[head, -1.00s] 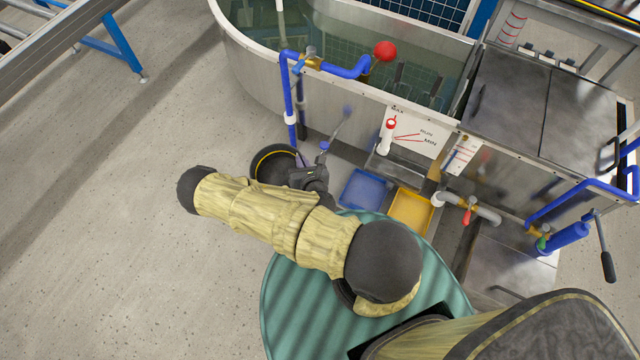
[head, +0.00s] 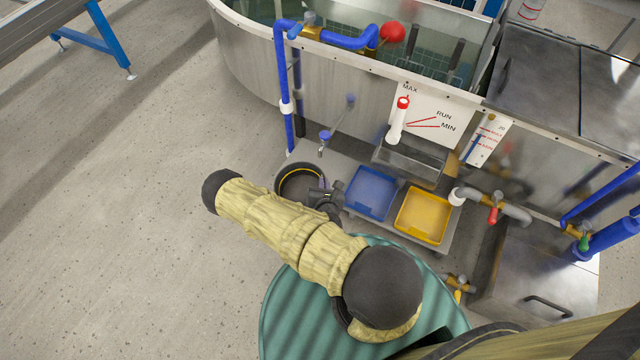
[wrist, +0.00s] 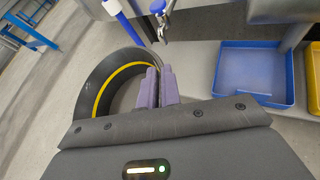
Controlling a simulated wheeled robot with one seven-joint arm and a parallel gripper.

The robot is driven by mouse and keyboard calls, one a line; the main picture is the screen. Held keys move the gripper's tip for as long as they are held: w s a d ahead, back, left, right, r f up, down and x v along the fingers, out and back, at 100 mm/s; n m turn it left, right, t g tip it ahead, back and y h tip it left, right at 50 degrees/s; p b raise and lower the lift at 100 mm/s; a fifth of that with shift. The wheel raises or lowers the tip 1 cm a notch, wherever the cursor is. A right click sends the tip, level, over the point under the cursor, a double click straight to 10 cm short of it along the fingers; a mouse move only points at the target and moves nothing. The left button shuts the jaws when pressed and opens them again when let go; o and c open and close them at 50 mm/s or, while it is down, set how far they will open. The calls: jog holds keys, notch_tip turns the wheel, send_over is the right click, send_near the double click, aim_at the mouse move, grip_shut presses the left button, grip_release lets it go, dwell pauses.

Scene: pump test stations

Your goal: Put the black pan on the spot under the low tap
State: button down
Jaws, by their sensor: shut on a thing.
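The black pan (head: 298,178) has a yellow ring inside and shows left of my gripper (head: 326,187) in the head view. In the wrist view the pan (wrist: 90,82) is on the left, and my gripper (wrist: 160,84) is shut on its right rim. The low tap (head: 323,139), with a blue handle, sticks out from the tank wall just above and right of the pan in the picture. It also shows in the wrist view (wrist: 159,10), beyond the fingertips. I cannot tell whether the pan touches the shelf; the spot itself is not distinguishable.
A blue tray (head: 371,192) and a yellow tray (head: 424,214) stand on the grey shelf right of my gripper. A blue upright pipe (head: 281,95) rises left of the low tap. The steel tank (head: 245,65) stands behind. Open floor lies to the left.

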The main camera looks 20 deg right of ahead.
jog(key=d+f+m+h+b, duration=0.1)
jog(key=d+f+b, duration=0.1)
jog(key=f+b, duration=0.4)
jog(key=d+f+m+g+b, duration=0.1)
jog(key=d+f+b, duration=0.1)
jog(key=f+b, duration=0.4)
notch_tip(320, 180, down, 5)
jog(key=shift+s+d+r+h, duration=0.1)
jog(key=shift+s+d+h, duration=0.15)
jog(key=shift+s+h, duration=0.2)
jog(key=shift+w+a+b, duration=0.1)
jog(key=shift+b, duration=0.2)
